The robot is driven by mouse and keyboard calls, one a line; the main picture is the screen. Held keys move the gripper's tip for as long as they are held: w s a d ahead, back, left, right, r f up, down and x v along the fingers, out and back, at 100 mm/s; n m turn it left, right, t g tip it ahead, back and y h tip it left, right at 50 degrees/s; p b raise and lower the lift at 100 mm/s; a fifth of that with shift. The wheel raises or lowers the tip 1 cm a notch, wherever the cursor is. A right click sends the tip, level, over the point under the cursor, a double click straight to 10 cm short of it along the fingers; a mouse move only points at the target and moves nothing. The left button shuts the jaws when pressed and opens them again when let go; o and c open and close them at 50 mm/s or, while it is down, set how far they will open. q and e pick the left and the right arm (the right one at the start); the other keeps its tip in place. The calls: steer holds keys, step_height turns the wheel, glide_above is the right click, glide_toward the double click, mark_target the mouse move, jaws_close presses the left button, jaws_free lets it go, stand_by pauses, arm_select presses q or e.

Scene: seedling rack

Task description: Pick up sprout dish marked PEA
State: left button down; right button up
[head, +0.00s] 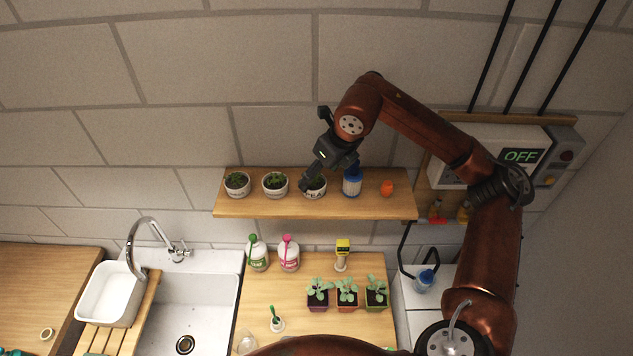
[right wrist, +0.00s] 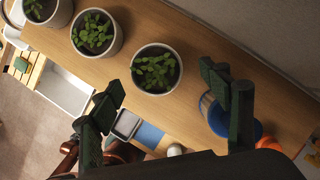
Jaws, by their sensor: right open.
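The sprout dish marked PEA (head: 315,194) is a white pot with green sprouts on the wooden shelf, third from the left. My right gripper (head: 328,177) is open just above and in front of it, covering part of its top. In the right wrist view the dish (right wrist: 157,88) shows from above, ahead of and between the two spread fingers of the gripper (right wrist: 165,88); neither finger appears to touch it. Two similar dishes, the left one (head: 237,190) and the middle one (head: 275,190), stand further left. My left gripper is not in view.
The wall (head: 270,130) is behind the shelf (head: 300,209). Below are a counter with seedlings (head: 347,296) and a sink (head: 200,310).

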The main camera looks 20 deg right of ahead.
mark_target(314, 182)
steer(key=p+x, duration=0.2)
steer(key=x, duration=0.1)
steer(key=shift+a, duration=0.3)
steer(key=shift+w+f, duration=0.2)
steer(key=shift+f, duration=0.4)
steer(key=shift+c, duration=0.6)
steer(key=c, duration=1.2)
steer(key=shift+r, duration=0.1)
